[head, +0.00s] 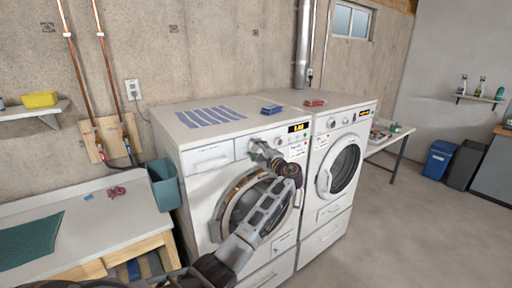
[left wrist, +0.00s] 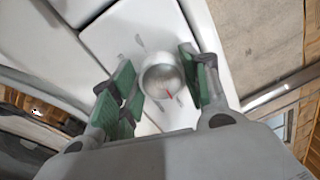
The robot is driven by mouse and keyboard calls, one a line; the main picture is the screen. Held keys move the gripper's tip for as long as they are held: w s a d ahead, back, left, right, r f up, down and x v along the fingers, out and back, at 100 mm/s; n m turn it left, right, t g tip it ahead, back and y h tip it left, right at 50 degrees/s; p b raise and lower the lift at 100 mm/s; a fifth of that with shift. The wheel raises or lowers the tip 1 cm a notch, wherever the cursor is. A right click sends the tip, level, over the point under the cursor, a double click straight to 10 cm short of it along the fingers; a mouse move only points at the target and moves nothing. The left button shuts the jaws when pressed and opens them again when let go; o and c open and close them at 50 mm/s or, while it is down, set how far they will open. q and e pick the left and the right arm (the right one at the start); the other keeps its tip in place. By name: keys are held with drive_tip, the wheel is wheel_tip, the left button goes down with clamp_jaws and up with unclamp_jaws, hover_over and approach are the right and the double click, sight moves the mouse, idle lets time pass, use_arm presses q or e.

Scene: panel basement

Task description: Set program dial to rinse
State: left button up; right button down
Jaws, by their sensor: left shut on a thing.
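The program dial (left wrist: 162,72) is a round silver knob with a red pointer mark, on the white front panel of the left machine (head: 212,159). In the left wrist view it sits between the green finger pads, with dark tick marks on the panel around it. My left gripper (left wrist: 160,85) is shut on the dial. In the head view my left gripper (head: 259,149) covers the dial, at the upper front beside the lit display (head: 298,128). The labels at the tick marks are too small to read. My right gripper is not in view.
A second white machine (head: 340,165) stands close on the right, its round door shut. A blue box (head: 271,109) and a red box (head: 315,102) lie on top. A teal bin (head: 164,185) and a low bench (head: 95,215) stand left.

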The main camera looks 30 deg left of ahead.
use_arm(q)
drive_tip(key=m, duration=0.7)
drive_tip(key=shift+t+p, duration=0.3)
drive_tip(key=shift+p, duration=0.05)
drive_tip(key=m+h, duration=0.1)
drive_tip(key=m, duration=0.5)
drive_tip(key=shift+w+r+m, duration=0.1)
drive_tip(key=shift+m, duration=0.2)
drive_tip(key=m, duration=0.6)
drive_tip(key=shift+w+d+m+h, duration=0.1)
drive_tip(key=shift+m+h, duration=0.2)
drive_tip(key=m, duration=0.3)
drive_tip(key=shift+m, duration=0.3)
drive_tip(key=shift+w+m, duration=0.1)
drive_tip(key=shift+m, duration=1.3)
